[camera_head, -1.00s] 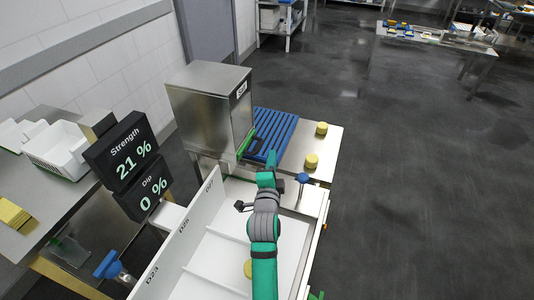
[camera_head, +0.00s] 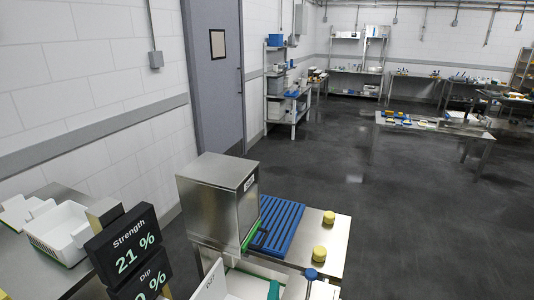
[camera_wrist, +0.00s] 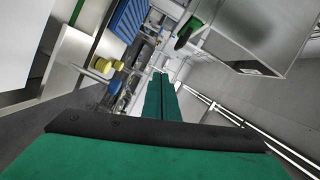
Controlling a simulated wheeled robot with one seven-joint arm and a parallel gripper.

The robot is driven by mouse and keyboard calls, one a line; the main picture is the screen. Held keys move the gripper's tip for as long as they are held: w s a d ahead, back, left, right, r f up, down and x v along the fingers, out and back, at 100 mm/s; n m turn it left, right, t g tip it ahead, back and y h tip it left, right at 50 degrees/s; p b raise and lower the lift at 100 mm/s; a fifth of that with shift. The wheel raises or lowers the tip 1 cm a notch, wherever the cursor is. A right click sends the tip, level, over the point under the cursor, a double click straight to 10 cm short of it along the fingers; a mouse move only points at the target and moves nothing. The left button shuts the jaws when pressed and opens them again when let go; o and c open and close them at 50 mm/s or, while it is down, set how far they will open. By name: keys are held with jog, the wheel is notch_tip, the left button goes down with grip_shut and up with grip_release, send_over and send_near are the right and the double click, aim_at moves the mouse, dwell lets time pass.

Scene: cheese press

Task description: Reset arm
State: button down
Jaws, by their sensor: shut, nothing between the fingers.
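My gripper (camera_wrist: 160,84) shows in the wrist view as two long green fingers lying side by side, shut and empty. In the head view only a small green part of my arm (camera_head: 273,289) shows at the bottom edge, just in front of the steel machine table; the gripper's tips cannot be made out there. The steel box machine (camera_head: 217,203) and its blue slatted ramp (camera_head: 281,226) stand beyond it.
Two yellow cheeses (camera_head: 329,217) (camera_head: 319,252) stand on the steel table (camera_head: 318,235). A display (camera_head: 131,247) reads Strength 21 %. A white crate (camera_head: 62,232) sits on the left bench. The dark floor (camera_head: 390,200) is open to the right.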

jog(key=s+a+f+n+g+y, duration=0.1)
jog(key=s+f+n, duration=0.35)
jog(key=s, duration=0.55)
jog(key=s+a+f+n, duration=0.1)
jog(key=s+f+n, duration=0.3)
jog(key=s, duration=0.5)
jog(key=s+r+n, duration=0.1)
jog(key=s+n, duration=0.5)
jog(key=s, duration=1.4)
jog(key=shift+n+g+y, duration=0.35)
jog(key=shift+g+y, duration=0.05)
jog(key=shift+w, duration=0.1)
